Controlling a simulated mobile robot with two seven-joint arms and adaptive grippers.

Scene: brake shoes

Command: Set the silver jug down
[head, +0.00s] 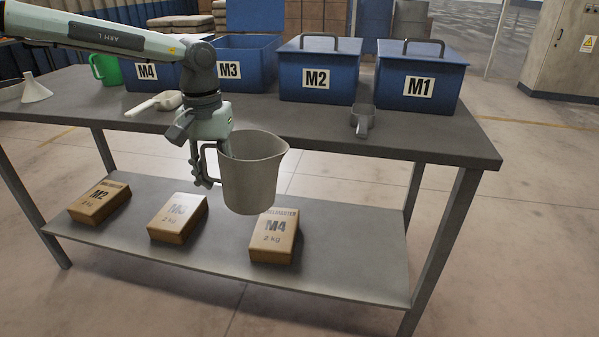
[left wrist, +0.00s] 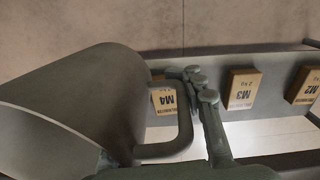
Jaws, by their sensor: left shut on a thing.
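The silver jug (head: 252,180) hangs upright in the air in front of the table's (head: 300,128) near edge, its spout to the right. My left gripper (head: 205,170) is shut on the jug's handle, on the jug's left side. In the left wrist view the jug (left wrist: 90,105) fills the left part, and the gripper's fingers (left wrist: 200,95) are at its handle. The inside of the jug is mostly hidden. My right gripper is in neither view.
Blue bins (head: 317,75) line the table's back. A scoop (head: 363,120), another scoop (head: 160,103), a funnel (head: 35,90) and a green jug (head: 104,68) also stand there. Boxes (head: 274,238) lie on the lower shelf (head: 340,262). The tabletop's right front is clear.

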